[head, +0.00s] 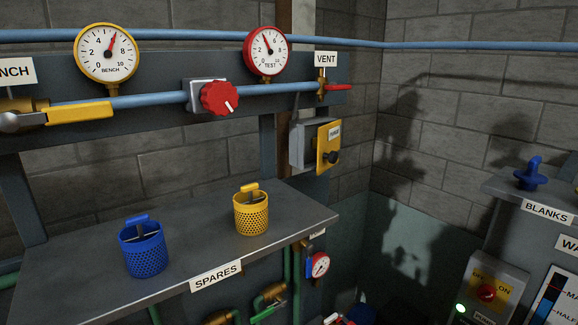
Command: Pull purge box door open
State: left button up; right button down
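The purge box (300,148) is a small grey box mounted on the dark frame below the VENT sign, right of centre in the head view. I cannot tell whether the door is fully shut or slightly ajar. The inside of the box is not visible. Neither of my grippers is in view.
A grey SPARES shelf (110,284) holds a blue basket (143,252) and a yellow basket (251,214) left of the box. A red vent lever (338,87) sticks out above it. The BLANKS cabinet (520,235) stands at right.

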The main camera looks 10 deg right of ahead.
aim_at(328, 149)
jog(key=u, duration=0.7)
jog(key=k, duration=0.6)
jog(key=z, duration=1.15)
jog(key=i, duration=0.5)
